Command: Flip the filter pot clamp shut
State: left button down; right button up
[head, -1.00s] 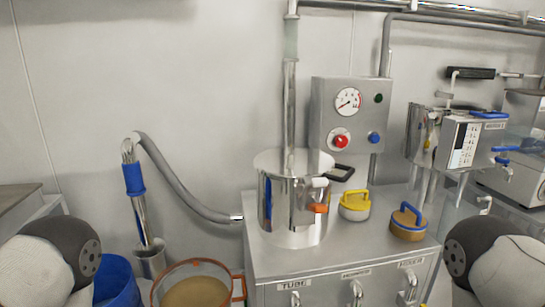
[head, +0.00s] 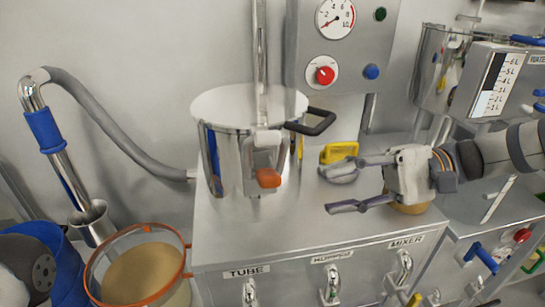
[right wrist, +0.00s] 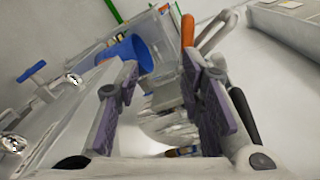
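The filter pot (head: 228,155) is a shiny steel cylinder with a flat lid (head: 225,102), standing on the steel cabinet. Its clamp (head: 262,150) is a metal bracket on the pot's front with an orange tab (head: 268,178) low on it. In the right wrist view the orange piece (right wrist: 188,32) stands up beyond the fingers, with blurred metal below. My right gripper (head: 326,187) is open and empty, right of the pot, its fingers pointing left toward the clamp without touching it. Its purple-padded fingers frame the right wrist view (right wrist: 160,80). My left gripper is out of view.
A black handle (head: 318,122) juts from the pot's right side. A yellow-handled weight (head: 338,152) stands behind my right fingers; a tan one (head: 410,208) is mostly hidden under the gripper. A control box (head: 345,60) hangs behind. An orange-rimmed sieve (head: 95,255) and blue bucket (head: 60,262) stand left.

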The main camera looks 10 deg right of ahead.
aim_at(268, 172)
jog(key=shift+n+y, duration=0.4)
jog(key=shift+y, duration=0.1)
jog(key=a+r, duration=0.1)
jog(key=a, duration=0.2)
jog(key=a+r, duration=0.1)
jog(key=a, duration=0.3)
jog(key=a+r, duration=0.1)
jog(key=a, duration=0.3)
jog(key=shift+w+r+p, duration=0.1)
jog(key=shift+p, duration=0.2)
grip_shut()
